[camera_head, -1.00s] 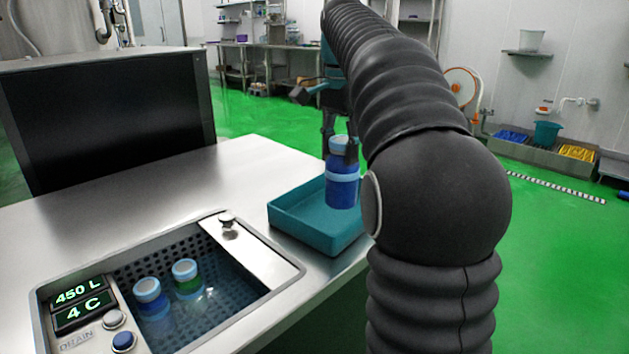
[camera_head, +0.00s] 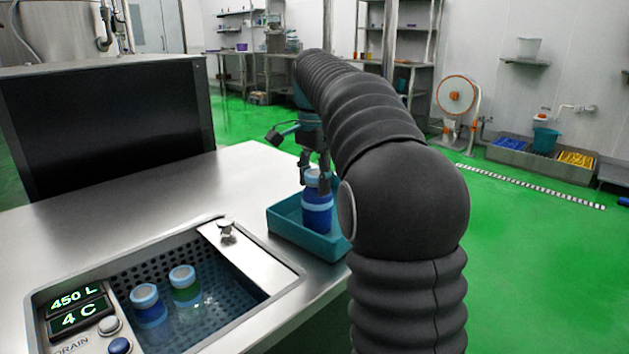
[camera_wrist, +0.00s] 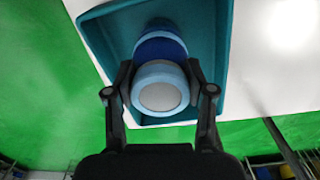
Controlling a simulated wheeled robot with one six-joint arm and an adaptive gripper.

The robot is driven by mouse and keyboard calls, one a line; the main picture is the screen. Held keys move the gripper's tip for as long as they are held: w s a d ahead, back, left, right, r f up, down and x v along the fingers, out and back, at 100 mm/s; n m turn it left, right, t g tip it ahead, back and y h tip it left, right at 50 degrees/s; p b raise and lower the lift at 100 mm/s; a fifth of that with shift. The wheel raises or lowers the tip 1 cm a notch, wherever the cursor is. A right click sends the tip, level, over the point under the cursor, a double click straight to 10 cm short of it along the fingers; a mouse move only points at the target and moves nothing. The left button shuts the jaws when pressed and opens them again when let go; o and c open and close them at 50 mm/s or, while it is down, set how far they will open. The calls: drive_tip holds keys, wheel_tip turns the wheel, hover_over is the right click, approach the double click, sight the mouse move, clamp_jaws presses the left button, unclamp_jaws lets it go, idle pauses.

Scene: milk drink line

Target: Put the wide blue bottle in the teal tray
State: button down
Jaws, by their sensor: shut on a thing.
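The wide blue bottle (camera_head: 317,212) has a pale blue lid and a pale blue band. My gripper (camera_head: 314,184) is shut on its upper part from above. In the wrist view the bottle's round lid (camera_wrist: 159,88) sits between the two fingers of my gripper (camera_wrist: 159,92). The bottle is upright inside the teal tray (camera_head: 290,238), within its walls. The tray also shows around the bottle in the wrist view (camera_wrist: 215,40). The tray's near wall hides the bottle's base, so I cannot tell whether it touches the tray floor.
A sunken water basin (camera_head: 215,325) at the front holds a blue bottle (camera_head: 148,305) and a green-banded bottle (camera_head: 185,283). A black panel (camera_head: 110,125) stands behind the steel counter (camera_head: 170,195). Bare counter lies left of the tray. The tray is near the counter's right edge.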

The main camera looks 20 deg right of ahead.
drive_tip(key=shift+c, duration=2)
unclamp_jaws()
drive_tip(key=shift+f, duration=0.15)
wheel_tip(320, 180, up, 12)
drive_tip(key=p, duration=0.1)
drive_tip(key=shift+p, duration=0.4)
